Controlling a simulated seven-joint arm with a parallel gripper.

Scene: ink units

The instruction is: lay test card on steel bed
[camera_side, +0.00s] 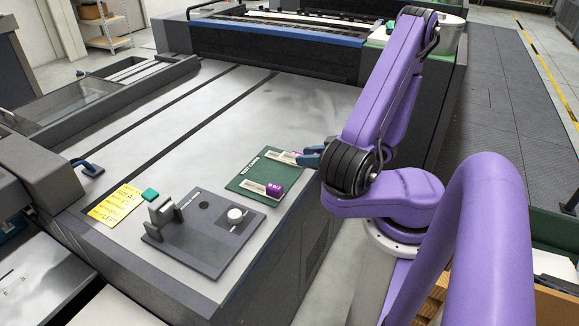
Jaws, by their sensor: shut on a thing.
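The steel bed (230,108) is the wide grey metal surface of the machine, crossed by two dark strips. A green mat (242,183) lettered "TEST CARDS" lies near its right edge. One pale test card (253,186) with a purple block on its right end lies on the mat. A second pale test card (286,157) shows at the mat's far corner, with a bit of purple near the blue fingers. My gripper (302,156) is shut on this second card's right end. My arm partly hides the fingers, and I cannot tell whether the card touches the mat.
A dark panel (187,246) with a white knob (236,216) and an upright metal block (162,211) sits at the front. A yellow note (114,206) and a teal block (150,195) lie left of it. The bed's middle is clear.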

